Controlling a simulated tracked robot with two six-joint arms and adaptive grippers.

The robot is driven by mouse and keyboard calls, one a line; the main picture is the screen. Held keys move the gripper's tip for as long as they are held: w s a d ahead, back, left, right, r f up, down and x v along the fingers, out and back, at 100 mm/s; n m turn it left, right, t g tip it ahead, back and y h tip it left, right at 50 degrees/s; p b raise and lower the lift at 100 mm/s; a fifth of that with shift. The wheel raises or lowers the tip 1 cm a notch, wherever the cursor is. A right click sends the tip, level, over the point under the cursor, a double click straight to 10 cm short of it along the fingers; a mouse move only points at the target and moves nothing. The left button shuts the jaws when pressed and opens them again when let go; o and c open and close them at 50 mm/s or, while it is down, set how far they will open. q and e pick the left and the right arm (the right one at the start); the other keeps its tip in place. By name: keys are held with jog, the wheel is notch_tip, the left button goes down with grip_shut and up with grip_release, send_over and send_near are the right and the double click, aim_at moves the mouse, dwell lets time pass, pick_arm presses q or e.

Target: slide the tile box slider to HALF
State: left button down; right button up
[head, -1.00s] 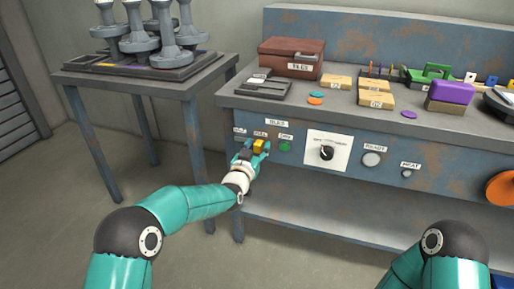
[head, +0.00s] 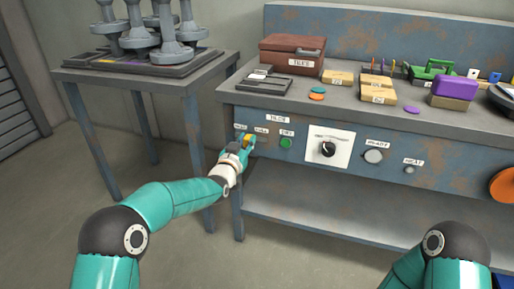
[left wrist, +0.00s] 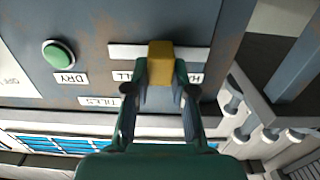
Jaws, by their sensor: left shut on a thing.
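The slider's yellow knob (head: 249,140) sits on the front panel of the bench, under the TILES label (head: 278,119). In the left wrist view the knob (left wrist: 160,62) stands in a pale horizontal slot (left wrist: 125,51), between the FULL label (left wrist: 123,76) and the HALF label (left wrist: 195,79), each partly covered. My left gripper (head: 244,145) is shut on the knob, one finger on each side of it. My right gripper is out of view; only part of that arm shows at the lower right.
A green DRY button (head: 286,143) is just right of the slider, then a dial (head: 328,149) on a white plate. A brown tile box (head: 292,55) stands on the bench top. A side table (head: 150,76) with grey fixtures stands left.

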pick_arm(q)
jog(key=a, duration=0.1)
jog(key=w+a, duration=0.1)
jog(key=a, duration=0.1)
jog(key=shift+a+f+b, duration=0.1)
jog(key=shift+a+b, duration=0.05)
jog(key=shift+b, duration=0.2)
jog(key=shift+w+a, duration=0.1)
jog(key=shift+a, duration=0.15)
jog(key=c, duration=1)
grip_release()
jog(key=shift+a, duration=0.1)
jog(key=shift+o, duration=0.2)
jog(key=v, duration=1.2)
